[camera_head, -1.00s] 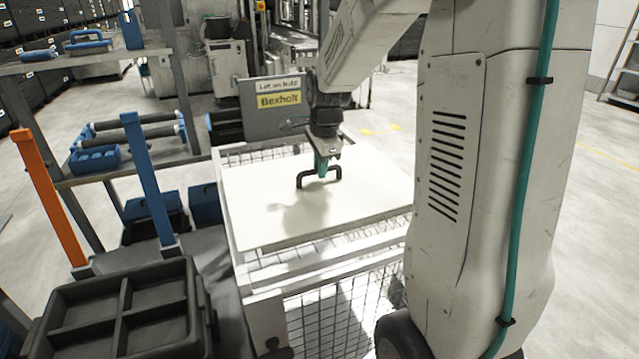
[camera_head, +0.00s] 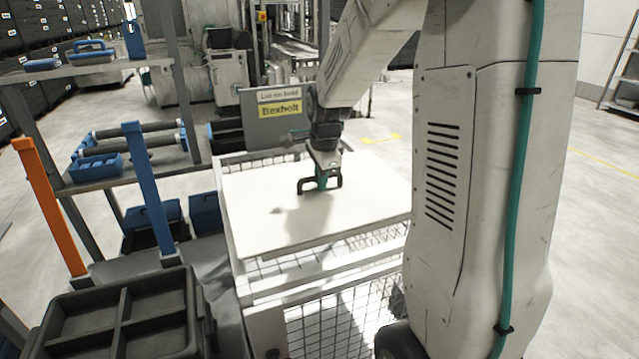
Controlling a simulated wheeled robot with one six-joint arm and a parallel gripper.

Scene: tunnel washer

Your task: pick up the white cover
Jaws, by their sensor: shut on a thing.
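The white cover (camera_head: 270,222) is a flat white panel with a black bar handle (camera_head: 303,186) near its middle. It lies over the top of a white wire-mesh cage (camera_head: 330,318), though I cannot tell whether it rests on it or sits slightly above. My gripper (camera_head: 323,184) is shut on the black handle from above, its fingers hiding the handle's middle. My arm's shadow falls on the panel.
A grey panel with a yellow "Bexholt" label (camera_head: 279,107) stands behind the cage. To the left are a shelf with blue tools (camera_head: 97,167), a blue post (camera_head: 147,185), an orange post (camera_head: 48,205) and a black divided tray (camera_head: 120,318). Floor is clear at right.

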